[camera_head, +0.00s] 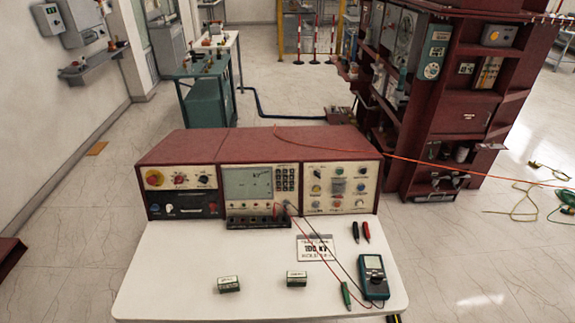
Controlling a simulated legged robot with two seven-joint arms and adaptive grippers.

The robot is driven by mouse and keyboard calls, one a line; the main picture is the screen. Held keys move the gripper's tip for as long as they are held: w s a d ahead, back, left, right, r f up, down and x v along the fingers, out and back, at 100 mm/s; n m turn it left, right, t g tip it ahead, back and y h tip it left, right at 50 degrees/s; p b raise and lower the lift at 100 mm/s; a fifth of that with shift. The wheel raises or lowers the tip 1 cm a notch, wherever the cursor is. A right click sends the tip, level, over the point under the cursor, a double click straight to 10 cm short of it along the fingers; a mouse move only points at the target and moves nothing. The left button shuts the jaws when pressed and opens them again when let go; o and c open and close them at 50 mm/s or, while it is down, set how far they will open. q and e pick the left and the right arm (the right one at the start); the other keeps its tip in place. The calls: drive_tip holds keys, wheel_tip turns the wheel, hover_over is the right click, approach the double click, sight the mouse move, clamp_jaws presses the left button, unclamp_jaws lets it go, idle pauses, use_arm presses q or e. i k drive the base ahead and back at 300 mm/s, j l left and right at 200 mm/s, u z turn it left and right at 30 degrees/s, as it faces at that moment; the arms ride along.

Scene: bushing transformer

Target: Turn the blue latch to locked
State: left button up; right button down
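A dark red test console (260,145) stands at the back of a white table. A small blue part (169,208), which looks like the blue latch, sits on the dark lower-left panel (188,206) of the console's front. It is too small to tell which way it is turned or whether it is locked. Neither of my grippers is in view, and nothing hides the console's front left side.
The white table (180,265) holds two small labelled blocks (228,284) (296,278), a meter (373,276), a green probe (346,294), two clips (360,232) and a sign (316,249). Thin leads cross its right half. A red rack (450,110) stands behind right.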

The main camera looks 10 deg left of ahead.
sight(156, 207)
drive_tip(key=u, duration=1.2)
